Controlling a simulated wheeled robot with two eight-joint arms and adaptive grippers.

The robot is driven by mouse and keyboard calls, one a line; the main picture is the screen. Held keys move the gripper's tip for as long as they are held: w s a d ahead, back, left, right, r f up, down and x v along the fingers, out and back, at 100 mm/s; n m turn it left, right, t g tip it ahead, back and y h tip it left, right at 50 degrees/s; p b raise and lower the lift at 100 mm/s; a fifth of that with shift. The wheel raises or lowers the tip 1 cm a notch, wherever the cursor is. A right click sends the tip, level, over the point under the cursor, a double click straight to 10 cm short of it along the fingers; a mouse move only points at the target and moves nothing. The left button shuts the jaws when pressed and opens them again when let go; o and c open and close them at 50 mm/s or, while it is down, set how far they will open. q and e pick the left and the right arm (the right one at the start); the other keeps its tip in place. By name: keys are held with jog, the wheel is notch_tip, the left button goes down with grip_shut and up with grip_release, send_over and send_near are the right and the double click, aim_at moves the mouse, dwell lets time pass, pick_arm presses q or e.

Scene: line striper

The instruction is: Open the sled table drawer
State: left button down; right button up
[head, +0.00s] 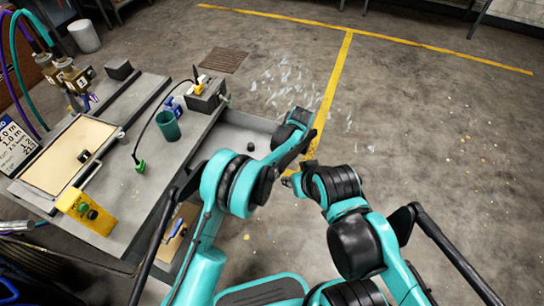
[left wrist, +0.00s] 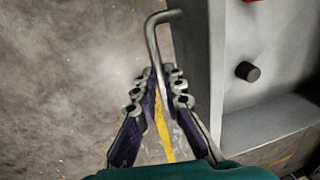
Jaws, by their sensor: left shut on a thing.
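The sled table (head: 140,205) stands at the left of the head view. Its grey drawer (head: 232,138) is pulled out on the right side, with its inside showing and a small dark piece (head: 250,147) in it. In the left wrist view the drawer's grey front (left wrist: 198,70) stands beside a bent metal handle (left wrist: 152,42). My left gripper (left wrist: 159,82) is shut on this handle, its fingers on both sides of the bar. In the head view my left arm hides the handle. My right gripper (head: 290,181) is small and partly hidden by its arm; its jaws are unclear.
Floor with a yellow line (head: 335,80) is open to the right. My two arms are close together.

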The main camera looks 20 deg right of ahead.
pick_arm(q)
jog(key=shift+s+d, duration=0.75)
jog(key=shift+d, duration=0.3)
jog(key=c, duration=1.6)
grip_release()
notch_tip(320, 180, up, 12)
jog(key=s+d, duration=0.1)
jog(key=shift+d, duration=0.4)
jog(key=shift+s+f, duration=0.1)
